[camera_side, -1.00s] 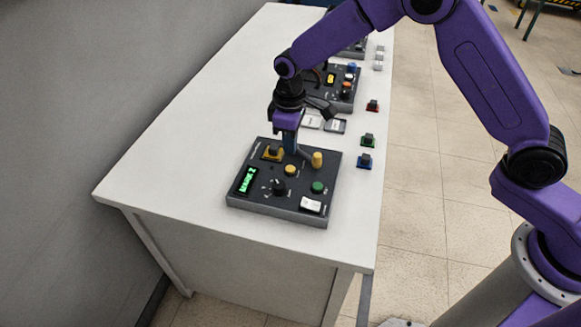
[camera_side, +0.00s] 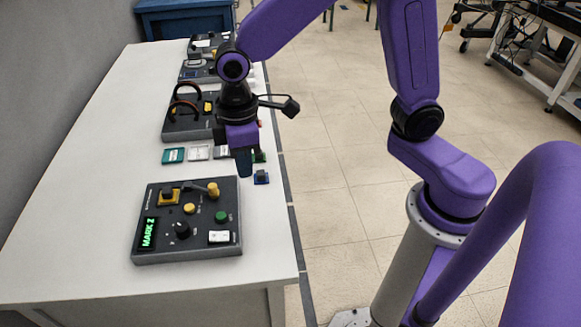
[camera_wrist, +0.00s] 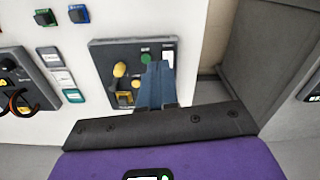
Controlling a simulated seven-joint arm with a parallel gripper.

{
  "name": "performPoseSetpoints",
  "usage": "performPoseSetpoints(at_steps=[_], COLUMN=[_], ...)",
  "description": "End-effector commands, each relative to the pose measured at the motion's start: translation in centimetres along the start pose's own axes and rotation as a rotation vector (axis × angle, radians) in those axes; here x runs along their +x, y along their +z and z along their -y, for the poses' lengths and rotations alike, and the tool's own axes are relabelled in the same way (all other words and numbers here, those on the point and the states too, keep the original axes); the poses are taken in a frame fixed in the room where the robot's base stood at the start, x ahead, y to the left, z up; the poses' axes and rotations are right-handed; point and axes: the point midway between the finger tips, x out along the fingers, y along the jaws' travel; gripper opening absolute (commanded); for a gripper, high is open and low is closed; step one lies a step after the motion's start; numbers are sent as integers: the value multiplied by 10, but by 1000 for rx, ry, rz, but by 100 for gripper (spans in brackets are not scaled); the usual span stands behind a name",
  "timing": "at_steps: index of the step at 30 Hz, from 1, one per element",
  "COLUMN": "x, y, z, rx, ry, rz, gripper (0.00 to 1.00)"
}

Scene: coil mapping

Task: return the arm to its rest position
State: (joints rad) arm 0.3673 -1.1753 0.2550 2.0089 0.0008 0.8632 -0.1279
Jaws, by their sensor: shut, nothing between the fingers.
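My gripper (camera_side: 244,172) is shut with nothing between its fingers. In the side view it hangs pointing down beyond the near control panel (camera_side: 190,252), beside a small blue block (camera_side: 261,178), apart from the panel. The panel has a lit green display (camera_side: 148,233), a yellow-knobbed lever (camera_side: 212,188), a green button (camera_side: 221,217) and a black dial (camera_side: 182,230). In the wrist view my blue fingers (camera_wrist: 157,85) cover part of the panel (camera_wrist: 103,52). The lever's yellow knob (camera_wrist: 120,69) shows left of them.
Several cards (camera_side: 173,155) lie behind the panel. A second dark panel (camera_side: 180,131) with black-and-orange loops stands farther back, with more devices behind. A green block (camera_side: 259,156) is partly hidden by my gripper. The white table's left side (camera_side: 80,160) is clear.

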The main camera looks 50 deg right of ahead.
Motion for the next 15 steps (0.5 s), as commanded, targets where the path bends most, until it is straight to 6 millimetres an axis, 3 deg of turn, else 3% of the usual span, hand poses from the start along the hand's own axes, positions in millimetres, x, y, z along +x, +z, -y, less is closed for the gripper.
performPoseSetpoints(at_steps=[6, 15], x=[-22, -31], y=[76, 177], z=[30, 60], rx=[-57, -130], ry=[-1, -5], rz=[-10, -17], gripper=[0, 0])
